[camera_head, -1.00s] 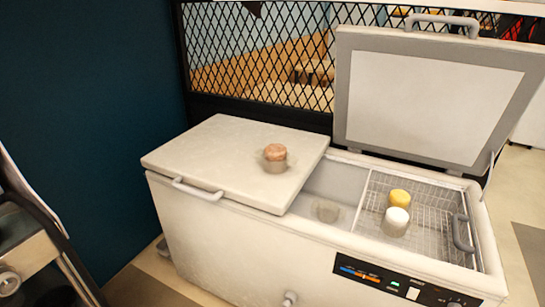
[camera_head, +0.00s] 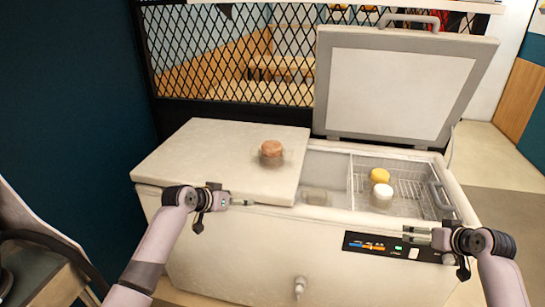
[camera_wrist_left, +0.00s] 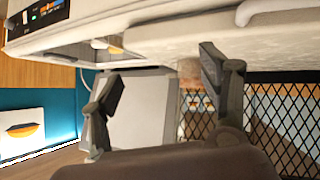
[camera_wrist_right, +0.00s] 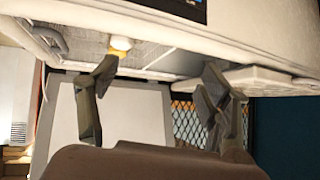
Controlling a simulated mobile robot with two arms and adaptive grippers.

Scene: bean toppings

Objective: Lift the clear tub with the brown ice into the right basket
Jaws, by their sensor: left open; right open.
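The clear tub with the brown ice (camera_head: 271,152) stands on the closed left lid of the chest freezer in the head view. The right basket (camera_head: 412,185) is a white wire basket inside the open right half. It holds a tub with yellow ice (camera_head: 379,176) and a tub with white ice (camera_head: 382,194). My left gripper (camera_head: 248,202) is open and empty at the freezer's front edge, below and left of the brown tub. My right gripper (camera_head: 408,234) is open and empty in front of the control panel, below the basket.
The right lid (camera_head: 398,85) stands raised behind the basket. The left lid (camera_head: 215,150) is otherwise bare. A black mesh partition (camera_head: 235,55) stands behind the freezer.

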